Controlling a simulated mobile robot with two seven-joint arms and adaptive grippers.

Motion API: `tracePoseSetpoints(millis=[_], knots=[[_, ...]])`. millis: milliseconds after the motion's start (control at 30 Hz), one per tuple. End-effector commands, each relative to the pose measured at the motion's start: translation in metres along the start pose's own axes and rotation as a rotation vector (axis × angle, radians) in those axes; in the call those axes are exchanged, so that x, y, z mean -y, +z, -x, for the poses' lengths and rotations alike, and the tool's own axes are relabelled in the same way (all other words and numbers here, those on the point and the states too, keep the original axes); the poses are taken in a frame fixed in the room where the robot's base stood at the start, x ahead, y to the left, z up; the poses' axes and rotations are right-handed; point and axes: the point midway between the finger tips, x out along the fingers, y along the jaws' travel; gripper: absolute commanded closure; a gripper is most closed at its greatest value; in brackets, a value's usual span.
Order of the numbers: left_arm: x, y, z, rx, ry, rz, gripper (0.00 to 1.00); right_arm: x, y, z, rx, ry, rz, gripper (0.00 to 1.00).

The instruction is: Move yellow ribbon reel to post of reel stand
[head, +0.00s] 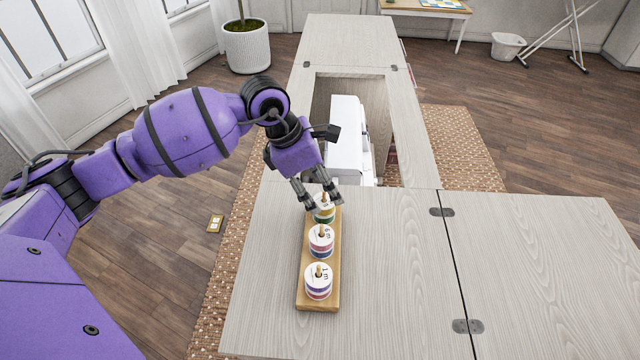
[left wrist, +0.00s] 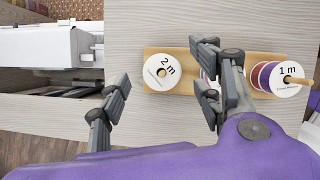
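The wooden reel stand (head: 302,296) lies on the cabinet top with a row of reels on it. The far reel, with yellow and green ribbon (head: 325,216), appears to be the yellow ribbon reel and is at the stand's far end. In the left wrist view its white face, marked 2 m (left wrist: 162,72), shows; I cannot clearly tell whether it is on a post. My left gripper (head: 321,200) is open above this far reel, its fingers apart on either side, not visibly gripping it. It also shows open in the left wrist view (left wrist: 163,98). My right gripper is not in view.
The middle reel (head: 321,240) and near reel (head: 318,282) sit on posts of the stand. A white sewing machine (head: 345,140) stands in the cabinet opening just beyond the gripper. The cabinet top (head: 530,270) to the right is clear.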

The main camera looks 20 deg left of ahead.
Motion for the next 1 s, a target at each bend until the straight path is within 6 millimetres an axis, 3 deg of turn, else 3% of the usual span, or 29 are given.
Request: tracePoseSetpoints(millis=[267, 367, 700, 1000], knots=[[-0.001, 0.000, 0.005, 0.000, 0.001, 0.000, 0.41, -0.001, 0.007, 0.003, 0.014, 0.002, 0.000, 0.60], [-0.001, -0.001, 0.018, -0.002, 0.003, -0.001, 0.41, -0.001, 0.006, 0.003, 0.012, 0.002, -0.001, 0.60], [-0.001, 0.000, 0.089, 0.000, 0.004, -0.001, 0.41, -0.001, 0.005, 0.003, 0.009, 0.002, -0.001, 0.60], [0.000, 0.000, 0.119, 0.000, 0.001, 0.000, 0.41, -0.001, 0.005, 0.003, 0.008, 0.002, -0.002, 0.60]])
